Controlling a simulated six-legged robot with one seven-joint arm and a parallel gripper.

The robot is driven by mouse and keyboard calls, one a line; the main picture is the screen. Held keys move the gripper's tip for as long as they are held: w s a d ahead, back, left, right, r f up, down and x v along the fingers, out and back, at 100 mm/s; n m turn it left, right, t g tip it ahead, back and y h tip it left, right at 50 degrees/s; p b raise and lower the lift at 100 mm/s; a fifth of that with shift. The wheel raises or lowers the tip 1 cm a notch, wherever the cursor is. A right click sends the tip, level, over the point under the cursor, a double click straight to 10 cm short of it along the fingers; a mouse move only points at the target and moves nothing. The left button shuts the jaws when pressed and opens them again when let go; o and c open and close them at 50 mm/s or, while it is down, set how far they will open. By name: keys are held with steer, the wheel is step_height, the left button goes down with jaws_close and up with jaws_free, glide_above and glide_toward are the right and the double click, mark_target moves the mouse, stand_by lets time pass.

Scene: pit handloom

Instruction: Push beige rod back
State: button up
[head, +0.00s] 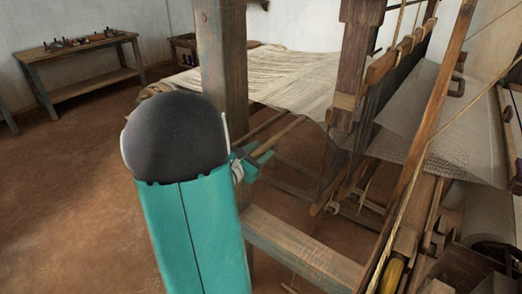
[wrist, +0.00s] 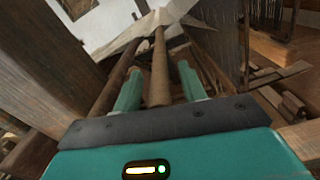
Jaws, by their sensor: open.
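The beige rod (wrist: 159,62) runs lengthwise away from the wrist camera, toward the pale cloth. In the wrist view it lies between the two teal fingers of my gripper (wrist: 160,70), with a gap visible on each side. My gripper is open around it and not clamped. In the head view the beige rod (head: 283,133) comes out beyond my gripper (head: 264,155), beside the wooden post. My arm hides part of the gripper there.
A darker rod (wrist: 112,88) runs close to the left finger. A thick wooden post (head: 224,65) stands just behind my arm. A low beam (head: 300,245) crosses below the gripper. The loom frame and cloth (head: 300,85) lie to the right and beyond. Open floor (head: 60,180) is left.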

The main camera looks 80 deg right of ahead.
steer(key=shift+s+d, duration=0.2)
steer(key=shift+d, duration=0.35)
steer(key=shift+c, duration=0.3)
jaws_close()
steer(key=shift+w+d, duration=0.3)
steer(key=shift+w, duration=0.45)
steer(key=shift+w+d, duration=0.25)
steer(key=shift+w, duration=0.5)
steer(key=shift+r, duration=0.1)
steer(key=shift+o, duration=0.3)
jaws_free()
steer(key=shift+w+d, duration=0.1)
steer(key=shift+w, duration=0.05)
